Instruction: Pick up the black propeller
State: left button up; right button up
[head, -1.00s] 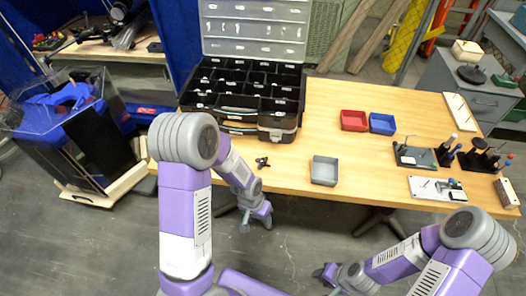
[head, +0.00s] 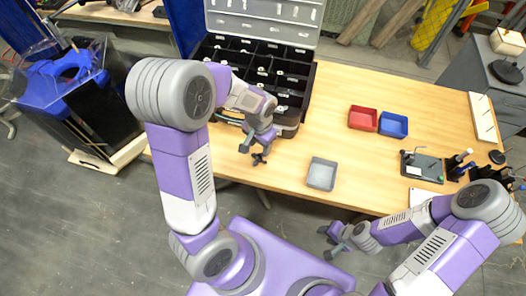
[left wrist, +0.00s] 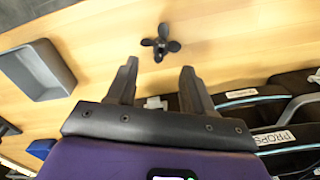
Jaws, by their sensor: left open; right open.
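The black propeller (left wrist: 160,43) lies flat on the wooden table in the left wrist view, just beyond my fingertips and roughly centred between them. In the head view the propeller (head: 257,158) shows as a small dark shape at the tip of my left gripper, partly hidden by it. My left gripper (head: 254,146) is open and empty above the table; its two fingers also show spread in the left wrist view (left wrist: 157,72). My right gripper (head: 331,242) is open and empty, low in front of the table's front edge.
An open black organizer case (head: 301,116) with a clear lid stands behind my left gripper. A grey bin (head: 322,174) sits right of the propeller. Red (head: 362,118) and blue (head: 393,124) bins are farther back. Tool stands occupy the right end.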

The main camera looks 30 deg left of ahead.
aim_at(259, 158)
pick_arm(q)
jog(key=f+b, duration=0.2)
jog(key=f, duration=0.4)
jog(key=shift+s, duration=0.2)
grip_shut()
